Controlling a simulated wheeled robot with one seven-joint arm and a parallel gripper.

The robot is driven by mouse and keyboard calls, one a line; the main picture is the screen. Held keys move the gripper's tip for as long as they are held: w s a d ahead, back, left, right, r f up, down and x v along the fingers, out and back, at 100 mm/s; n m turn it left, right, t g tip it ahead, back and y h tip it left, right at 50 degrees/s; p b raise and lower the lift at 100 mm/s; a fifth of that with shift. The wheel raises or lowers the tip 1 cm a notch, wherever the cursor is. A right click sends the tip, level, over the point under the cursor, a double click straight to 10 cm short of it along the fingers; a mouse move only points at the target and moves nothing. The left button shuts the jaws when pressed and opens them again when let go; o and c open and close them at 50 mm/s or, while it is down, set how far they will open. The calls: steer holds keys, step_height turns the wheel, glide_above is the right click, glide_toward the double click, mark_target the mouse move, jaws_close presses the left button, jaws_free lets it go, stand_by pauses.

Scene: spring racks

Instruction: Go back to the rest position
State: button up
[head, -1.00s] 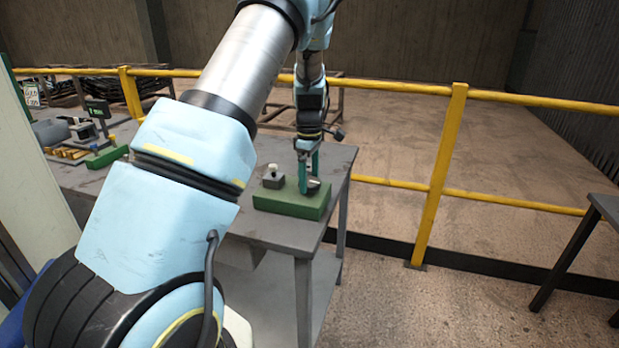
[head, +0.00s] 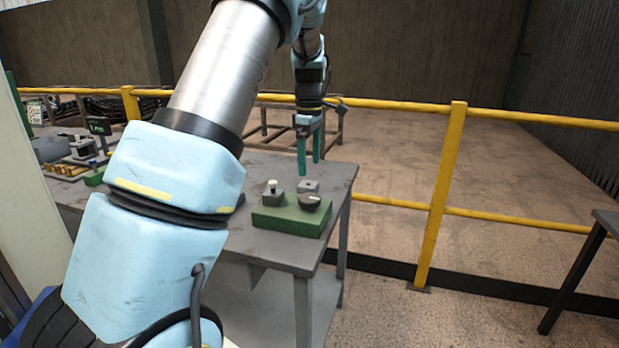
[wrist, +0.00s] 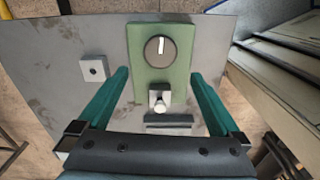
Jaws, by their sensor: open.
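My gripper (head: 309,158) is raised above the grey table (head: 272,252), with its two green fingers apart and nothing between them. Below it is a green block (head: 290,217) carrying a dark round knob and a small grey fixture with a light pin. In the wrist view the open fingers (wrist: 160,95) frame the green block (wrist: 140,45), with the dark knob (wrist: 161,48) and the pin fixture (wrist: 160,99) on it.
A yellow railing (head: 441,190) runs behind the table. At the left stand several tools and parts on a bench, with a small dark display (head: 99,126).

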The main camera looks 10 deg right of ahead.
steer(key=shift+r, duration=0.3)
steer(key=s+a+f+m, duration=0.2)
steer(key=s+a+m, duration=0.4)
steer(key=s+a, duration=0.4)
steer(key=s+a+f+m+t, duration=0.1)
steer(key=s+a+f+m, duration=0.2)
steer(key=s+a+m, duration=0.3)
steer(key=s+a, duration=0.5)
steer(key=s, duration=0.1)
steer(key=shift+s+t, duration=0.2)
steer(key=shift+t, duration=0.1)
steer(key=shift+d+r, duration=0.1)
